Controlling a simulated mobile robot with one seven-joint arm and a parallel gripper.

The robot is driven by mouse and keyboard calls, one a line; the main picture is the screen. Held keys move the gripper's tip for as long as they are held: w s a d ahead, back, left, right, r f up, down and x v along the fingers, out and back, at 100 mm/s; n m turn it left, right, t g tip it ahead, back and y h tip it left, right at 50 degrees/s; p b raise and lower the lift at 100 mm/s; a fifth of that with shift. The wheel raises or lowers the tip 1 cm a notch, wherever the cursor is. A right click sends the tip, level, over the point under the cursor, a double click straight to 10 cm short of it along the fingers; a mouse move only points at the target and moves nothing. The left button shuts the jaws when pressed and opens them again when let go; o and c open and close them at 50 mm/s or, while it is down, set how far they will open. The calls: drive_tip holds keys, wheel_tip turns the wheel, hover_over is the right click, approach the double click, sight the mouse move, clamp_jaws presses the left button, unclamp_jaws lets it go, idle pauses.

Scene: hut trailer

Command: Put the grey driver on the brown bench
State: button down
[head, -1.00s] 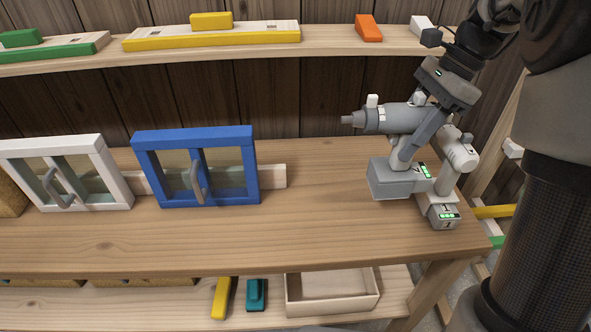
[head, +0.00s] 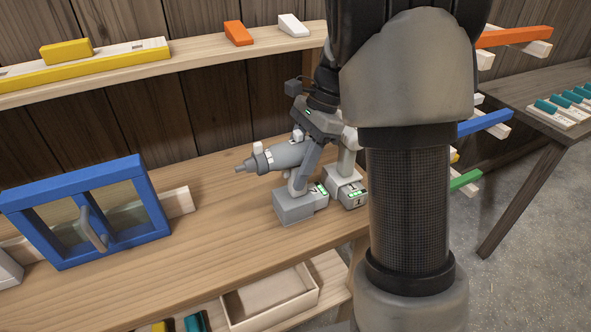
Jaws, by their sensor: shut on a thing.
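I cannot tell whether the base touches the bench top. The brown bench (head: 522,92) is dark, stands at the far right, and is only partly in view.
A paler driver (head: 349,186) stands just right of the grey one, partly behind my arm. Teal-topped pieces (head: 570,97) lie on the brown bench. A rack with coloured bars (head: 485,126) is between the benches. A blue-framed window (head: 88,212) stands left. Floor (head: 540,215) is open at right.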

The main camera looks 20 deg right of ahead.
idle(0.3)
drive_tip(key=c, duration=1)
unclamp_jaws()
drive_tip(key=shift+f, duration=0.1)
